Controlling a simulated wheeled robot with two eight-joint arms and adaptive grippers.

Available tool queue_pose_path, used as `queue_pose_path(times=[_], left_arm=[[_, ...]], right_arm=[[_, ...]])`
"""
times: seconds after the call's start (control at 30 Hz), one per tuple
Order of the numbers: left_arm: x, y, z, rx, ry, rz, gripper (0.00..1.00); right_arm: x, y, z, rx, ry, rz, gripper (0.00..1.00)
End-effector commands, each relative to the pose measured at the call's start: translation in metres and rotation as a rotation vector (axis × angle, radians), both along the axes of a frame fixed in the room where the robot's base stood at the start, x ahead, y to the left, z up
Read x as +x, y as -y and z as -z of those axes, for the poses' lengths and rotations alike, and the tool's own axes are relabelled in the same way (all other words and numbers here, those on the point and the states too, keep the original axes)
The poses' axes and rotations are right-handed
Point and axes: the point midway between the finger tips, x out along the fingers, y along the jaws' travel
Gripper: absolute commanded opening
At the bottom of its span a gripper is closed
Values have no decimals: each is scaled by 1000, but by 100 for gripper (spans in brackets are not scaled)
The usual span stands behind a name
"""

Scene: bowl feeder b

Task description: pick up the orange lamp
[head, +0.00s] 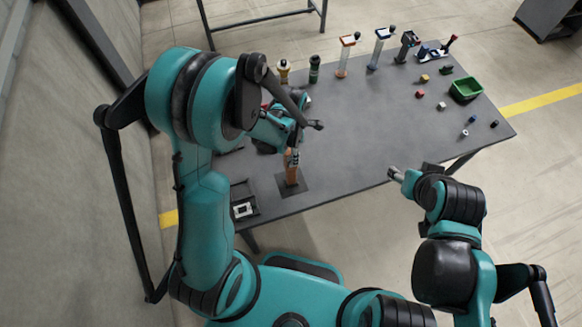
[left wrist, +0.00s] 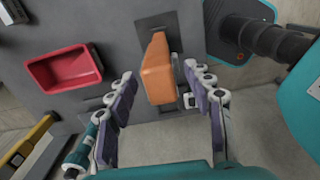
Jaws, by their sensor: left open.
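The orange lamp (head: 291,172) stands upright on a dark square mat (head: 300,187) near the front left of the table. In the left wrist view the lamp (left wrist: 158,72) shows as an orange block between my fingers. My left gripper (head: 295,152) is at the lamp's upper part, and its arm hides some of the area behind. In the wrist view the left gripper (left wrist: 157,80) is open, with one finger on each side of the lamp; I cannot tell whether either touches it. My right gripper (head: 394,174) is off the table's front edge, away from the lamp.
A red bin (left wrist: 65,70) lies beside the lamp in the wrist view. A dark tray with a white part (head: 243,210) is at the front left corner. A green bin (head: 466,90) and small parts are at the right. Several tools line the back; the table's middle is clear.

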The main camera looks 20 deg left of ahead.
Motion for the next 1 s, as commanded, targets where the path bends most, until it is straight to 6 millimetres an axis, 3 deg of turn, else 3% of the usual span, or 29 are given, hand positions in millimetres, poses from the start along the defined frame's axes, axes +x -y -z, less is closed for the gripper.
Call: queue_pose_path(times=[0.03,0.2,0.23,0.67,0.93,1.0], left_arm=[[0,0,0,0,0,0,46],[0,0,0,0,0,0,2],[0,0,0,0,0,0,0],[0,0,-5,0,0,0,0],[-1,0,-45,0,0,0,0],[-1,19,-52,0,0,8,0]], right_arm=[[0,0,0,0,0,0,54],[0,0,0,0,0,0,54],[0,0,0,0,0,0,54],[0,0,-1,0,0,0,54],[0,0,-5,0,0,0,54],[0,0,-4,0,0,0,54]])
